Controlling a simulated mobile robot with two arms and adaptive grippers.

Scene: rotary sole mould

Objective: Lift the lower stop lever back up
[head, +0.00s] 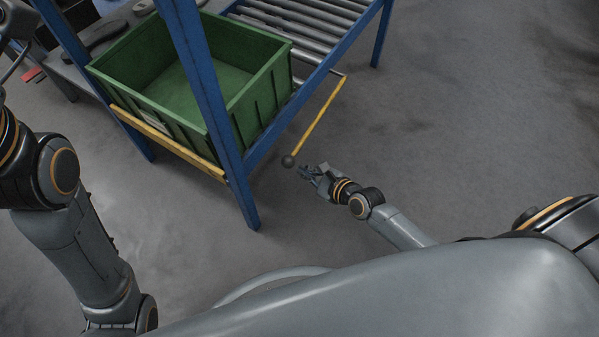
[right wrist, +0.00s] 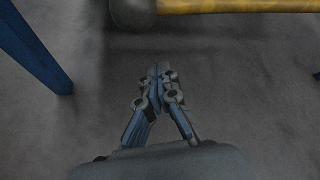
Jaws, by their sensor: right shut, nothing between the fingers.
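The lower stop lever (head: 318,117) is a yellow bar with a dark ball knob (head: 288,161) at its near end. It slopes down from the side of the blue roller rack toward me in the head view. In the right wrist view the knob (right wrist: 133,12) and the yellow bar (right wrist: 235,6) show at the top edge. My right gripper (head: 303,171) is shut and empty, just right of and below the knob in the head view. In the right wrist view its closed fingertips (right wrist: 157,72) are apart from the knob in the picture. My left gripper is not in view.
A green crate (head: 265,100) sits on the rack behind a yellow front bar (head: 165,140). A blue rack post (head: 243,197) stands left of the lever. Empty rollers (head: 300,30) lie behind the crate. The floor (head: 470,120) to the right is clear.

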